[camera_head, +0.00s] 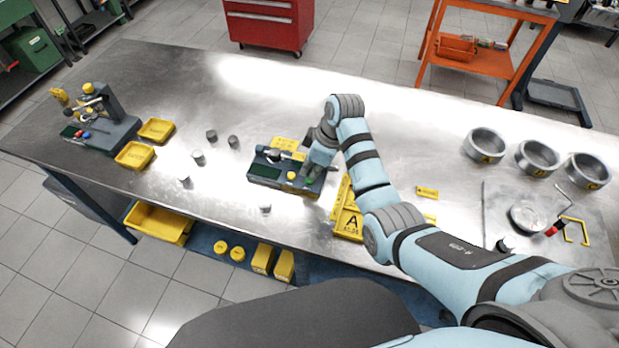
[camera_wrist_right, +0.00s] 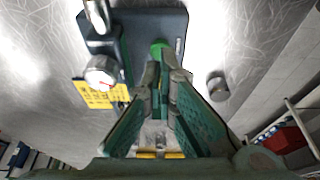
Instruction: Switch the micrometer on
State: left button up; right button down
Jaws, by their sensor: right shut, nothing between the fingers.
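The micrometer (camera_head: 268,172) is a dark bench unit with a display, a metal barrel on top and coloured buttons at its front edge, in the middle of the table. In the right wrist view its dark base (camera_wrist_right: 150,22) fills the top, with a round silver thimble (camera_wrist_right: 101,72) at left. A green button (camera_wrist_right: 158,47) shows just beyond my right fingertips; it also shows in the head view (camera_head: 309,180). My right gripper (camera_wrist_right: 163,80) is shut and empty, its tips close to this button. I cannot tell whether they touch. My left gripper is not in view.
Several small grey cylinders (camera_head: 197,155) stand left of the micrometer. Another device (camera_head: 112,130) and yellow trays (camera_head: 157,130) are at the far left. A yellow tray marked A (camera_head: 349,222) lies near my right arm. Metal rings (camera_head: 484,145) stand at right.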

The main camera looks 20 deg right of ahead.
jog(key=shift+f+b, duration=0.7)
jog(key=shift+f, duration=0.55)
jog(key=shift+s+f, duration=0.15)
jog(key=shift+s, duration=0.1)
notch_tip(320, 180, up, 2)
jog(key=p, duration=0.3)
jog(key=shift+w, duration=0.15)
jog(key=shift+w+r, duration=0.15)
jog(key=shift+r, duration=1.9)
